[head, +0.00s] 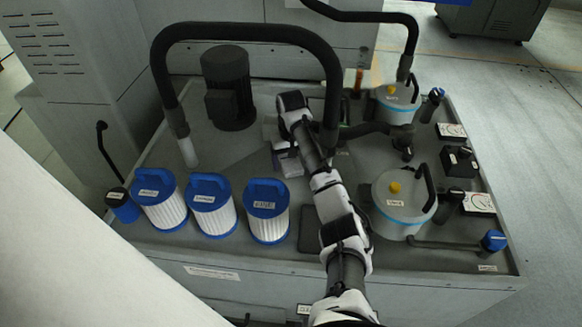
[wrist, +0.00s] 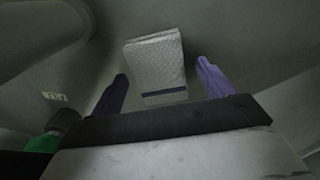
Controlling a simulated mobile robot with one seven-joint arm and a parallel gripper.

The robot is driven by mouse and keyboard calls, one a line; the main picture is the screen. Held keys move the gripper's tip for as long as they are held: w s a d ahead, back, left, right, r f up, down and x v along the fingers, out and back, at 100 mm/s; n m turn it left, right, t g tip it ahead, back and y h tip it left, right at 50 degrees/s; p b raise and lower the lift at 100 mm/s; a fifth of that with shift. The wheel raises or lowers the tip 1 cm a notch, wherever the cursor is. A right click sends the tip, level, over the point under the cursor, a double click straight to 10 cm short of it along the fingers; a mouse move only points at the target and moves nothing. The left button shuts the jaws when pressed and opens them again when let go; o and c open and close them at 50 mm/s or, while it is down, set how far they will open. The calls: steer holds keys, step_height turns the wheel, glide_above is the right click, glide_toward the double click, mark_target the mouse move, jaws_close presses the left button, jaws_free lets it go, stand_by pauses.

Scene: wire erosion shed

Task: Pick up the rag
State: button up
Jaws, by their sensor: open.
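The rag (wrist: 158,62) is a pale, finely textured folded cloth with a dark blue stripe near its closest edge. It lies on the grey surface in the wrist view. My gripper (wrist: 160,70) is open, with its two purple fingers apart on the left and right of the rag's near part. In the head view my arm reaches over the bench to the area behind the filters; the rag cannot be clearly told apart from my gripper there.
Three white filters with blue caps (head: 267,212) stand along the bench's front left. A dark motor (head: 228,92) stands behind. A thick black hose (head: 245,30) arches over the area left of my arm. Two lidded pots (head: 403,208) (head: 393,103) stand to the right.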

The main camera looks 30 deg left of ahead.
mark_target(290, 161)
steer(key=c, duration=1.1)
steer(key=shift+c, duration=0.2)
steer(key=shift+r, duration=0.15)
step_height(290, 161, up, 7)
steer(key=p, duration=0.7)
steer(key=shift+s+a+r+p, duration=0.1)
steer(key=shift+a+r+p, duration=0.1)
steer(key=shift+p, duration=0.25)
steer(key=s+a, duration=0.4)
steer(key=a, duration=0.4)
steer(key=s+a+b, duration=0.1)
steer(key=s+a, duration=0.2)
steer(key=a, duration=0.5)
steer(key=shift+s+f+b, duration=0.3)
steer(key=shift+s, duration=0.05)
